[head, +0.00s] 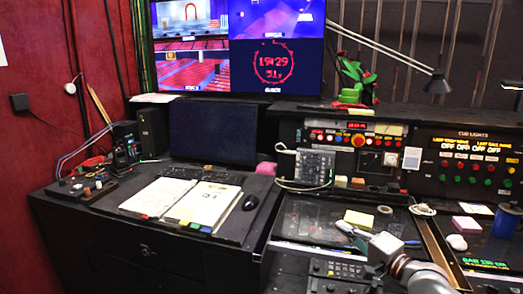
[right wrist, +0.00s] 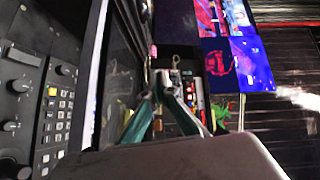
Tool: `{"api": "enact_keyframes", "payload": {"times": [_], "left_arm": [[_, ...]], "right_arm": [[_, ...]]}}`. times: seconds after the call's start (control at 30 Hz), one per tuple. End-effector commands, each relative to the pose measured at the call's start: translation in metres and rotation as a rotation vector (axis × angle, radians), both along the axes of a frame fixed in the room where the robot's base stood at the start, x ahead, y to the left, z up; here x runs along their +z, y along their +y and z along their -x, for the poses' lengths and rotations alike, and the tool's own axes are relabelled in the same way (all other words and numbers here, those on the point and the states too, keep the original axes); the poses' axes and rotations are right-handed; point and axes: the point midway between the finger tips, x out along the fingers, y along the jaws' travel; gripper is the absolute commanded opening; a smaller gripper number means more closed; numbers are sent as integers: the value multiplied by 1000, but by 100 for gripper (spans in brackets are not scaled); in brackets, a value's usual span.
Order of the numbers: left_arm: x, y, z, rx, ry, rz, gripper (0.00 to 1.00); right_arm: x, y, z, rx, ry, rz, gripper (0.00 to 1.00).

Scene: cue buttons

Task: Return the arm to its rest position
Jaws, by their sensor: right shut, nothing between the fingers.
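My right arm comes in at the lower right of the head view. Its gripper (head: 343,226) is over the dark glass desk top in front of the control panels, near a yellow note pad (head: 359,218). In the right wrist view the two fingers of the right gripper (right wrist: 166,82) come together at their tips, shut and empty. The cue lights panel (head: 472,165), with red and green buttons under lit OFF labels, stands at the right, apart from the gripper. My left gripper is in neither view.
An open binder (head: 182,203), a keyboard (head: 195,174) and a mouse (head: 251,202) lie on the left desk. A small mixer (head: 314,167) stands left of the gripper. A desk lamp (head: 437,83) hangs above the panels. A blue cup (head: 507,221) stands at far right.

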Motion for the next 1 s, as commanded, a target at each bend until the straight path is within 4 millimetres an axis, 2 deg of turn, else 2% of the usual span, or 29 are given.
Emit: {"api": "enact_keyframes", "payload": {"times": [0.03, 0.17, 0.27, 0.4, 0.47, 0.6, 0.7, 0.8, 0.9, 1.0], "left_arm": [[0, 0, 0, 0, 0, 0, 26], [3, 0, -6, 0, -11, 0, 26], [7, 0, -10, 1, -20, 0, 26], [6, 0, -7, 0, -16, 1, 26], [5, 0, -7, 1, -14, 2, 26], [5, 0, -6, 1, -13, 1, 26], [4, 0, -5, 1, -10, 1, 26], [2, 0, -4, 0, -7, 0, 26], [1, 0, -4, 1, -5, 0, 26], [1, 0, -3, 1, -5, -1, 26]], "right_arm": [[-18, 5, 9, -1, -5, 44, 0], [-65, 17, 36, 2, -31, 198, 0], [-108, 28, 65, 8, -53, 345, 0], [-174, 41, 122, 28, -87, 604, 0], [-200, 44, 149, 42, -101, 726, 0], [-254, 48, 217, 96, -124, 1017, 0], [-283, 46, 264, 148, -134, 1211, 0], [-303, 43, 302, 204, -139, 1368, 0], [-315, 39, 328, 249, -143, 1478, 0], [-320, 37, 342, 278, -147, 1536, 0]]}}
